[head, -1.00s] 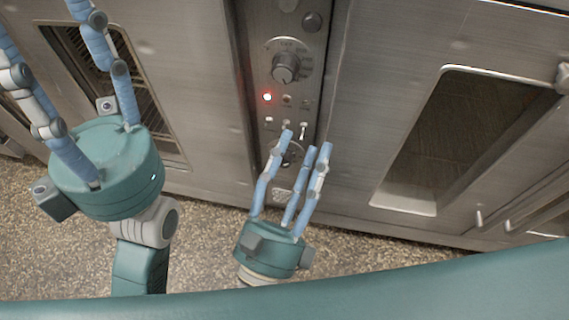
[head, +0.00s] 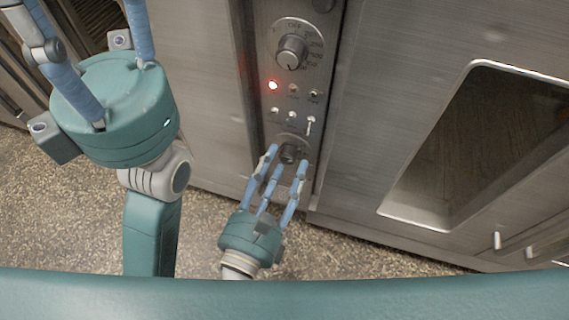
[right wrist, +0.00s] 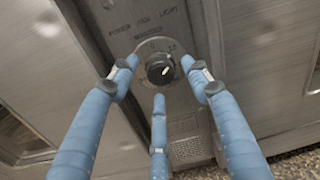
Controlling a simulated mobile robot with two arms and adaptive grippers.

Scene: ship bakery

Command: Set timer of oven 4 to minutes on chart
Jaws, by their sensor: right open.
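The timer knob (head: 289,152) is a small black dial low on the oven's narrow control panel (head: 262,205). The right wrist view also shows the knob (right wrist: 160,70), with its white pointer mark toward the upper right and a numbered ring around it. My right gripper (head: 281,158) is open, its three blue fingers spread around the knob. The fingertips (right wrist: 159,72) look apart from it; depth is hard to judge. My left gripper (head: 110,110) is at the left, fingers spread, tips outside the frame. I see no chart and no oven number.
A larger temperature knob (head: 291,52) sits above on the same panel. Between them are a lit red lamp (head: 273,86) and several small toggle switches (head: 310,123). An oven door with a window (head: 480,145) is at right. Speckled floor lies below.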

